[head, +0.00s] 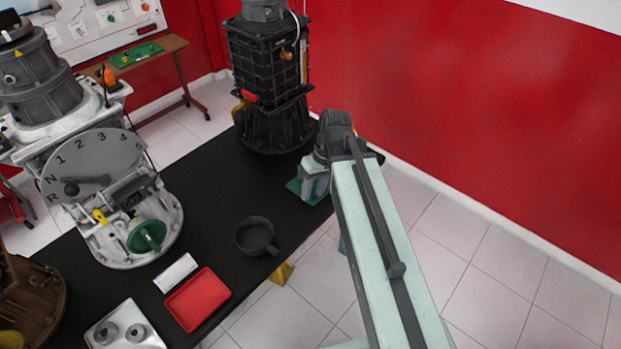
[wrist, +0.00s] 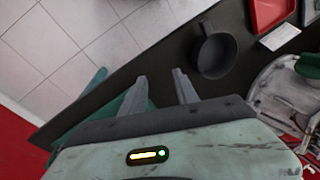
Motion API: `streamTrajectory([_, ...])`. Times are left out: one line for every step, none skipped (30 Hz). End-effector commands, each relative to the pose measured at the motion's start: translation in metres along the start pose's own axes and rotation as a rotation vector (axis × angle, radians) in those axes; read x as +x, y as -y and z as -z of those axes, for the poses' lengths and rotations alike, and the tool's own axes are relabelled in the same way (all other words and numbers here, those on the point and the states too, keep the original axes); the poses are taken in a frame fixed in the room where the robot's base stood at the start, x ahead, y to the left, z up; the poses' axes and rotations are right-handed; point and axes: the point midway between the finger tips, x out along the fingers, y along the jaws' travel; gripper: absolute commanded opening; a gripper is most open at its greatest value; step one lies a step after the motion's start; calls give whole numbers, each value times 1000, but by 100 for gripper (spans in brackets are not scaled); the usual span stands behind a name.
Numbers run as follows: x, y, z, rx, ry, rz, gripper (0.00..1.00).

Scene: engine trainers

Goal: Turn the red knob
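A small red knob-like part (head: 250,96) sticks out low on the side of the black engine (head: 268,65) at the back of the table in the head view. It is small there, and I cannot make out its shape or angle. The wrist view does not show it. My gripper (wrist: 160,76) is open and empty in the wrist view, its two fingers apart over the black table's edge. In the head view my arm reaches to the table's right edge, in front of and right of the black engine. The fingers cannot be made out there.
A grey gear unit with a numbered dial (head: 95,170) and a green knob (head: 147,236) stands at left. A dark pan (head: 256,236), red tray (head: 198,299), white card (head: 175,272) and metal plate (head: 124,328) lie nearer. A red wall (head: 470,110) is at right. Middle tabletop is clear.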

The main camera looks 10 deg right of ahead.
Motion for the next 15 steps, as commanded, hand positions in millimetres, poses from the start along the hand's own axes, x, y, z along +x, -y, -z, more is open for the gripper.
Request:
streamTrajectory([28,-15,20,-123,-28,101,36])
streamTrajectory([33,-17,29,-223,-58,170,36])
streamTrajectory([36,-21,40,-358,-112,257,36])
streamTrajectory([37,-24,48,-458,-161,315,36])
streamTrajectory([36,-28,55,-556,-218,365,36])
streamTrajectory([32,-33,64,-679,-300,421,36])
streamTrajectory([29,-38,69,-768,-364,456,36])
streamTrajectory([25,-42,75,-852,-432,482,36])
streamTrajectory([19,-50,80,-957,-522,508,36])
streamTrajectory([14,-55,84,-1029,-589,520,36])
streamTrajectory([8,-60,86,-1094,-652,528,36])
streamTrajectory([13,-77,85,-1094,-693,526,36])
streamTrajectory([12,-86,85,-1102,-722,526,36])
streamTrajectory([11,-94,85,-1110,-750,525,36])
streamTrajectory([9,-102,85,-1120,-782,524,36])
